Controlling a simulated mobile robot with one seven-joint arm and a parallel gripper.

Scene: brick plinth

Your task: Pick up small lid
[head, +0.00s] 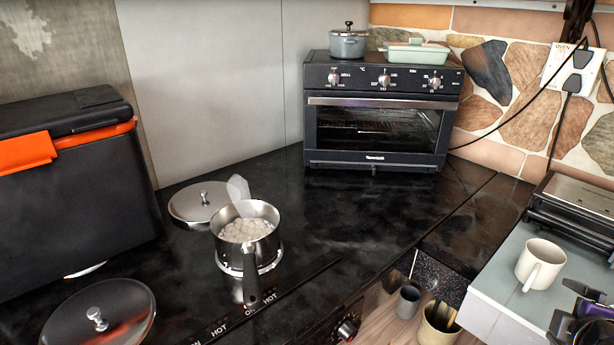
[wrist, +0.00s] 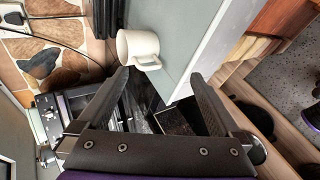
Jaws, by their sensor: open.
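Two loose metal lids with knobs lie on the black counter in the head view. The smaller-looking lid (head: 200,203) is behind and left of a saucepan, which partly hides it. The larger-looking lid (head: 97,316) is at the front left. The saucepan (head: 247,240) holds white round pieces and a pale flat utensil. My gripper (wrist: 160,74) is open and empty in the wrist view, with a white mug (wrist: 139,47) just beyond its fingertips. Part of my arm shows at the lower right of the head view, far from both lids. No loose lid is recognisable in the wrist view.
A toaster oven (head: 378,128) stands at the back, with a small lidded pot (head: 348,43) and a green dish (head: 415,54) on top. A black box (head: 75,195) stands at the left. The mug (head: 540,264) is on a grey surface at the right. The middle counter is clear.

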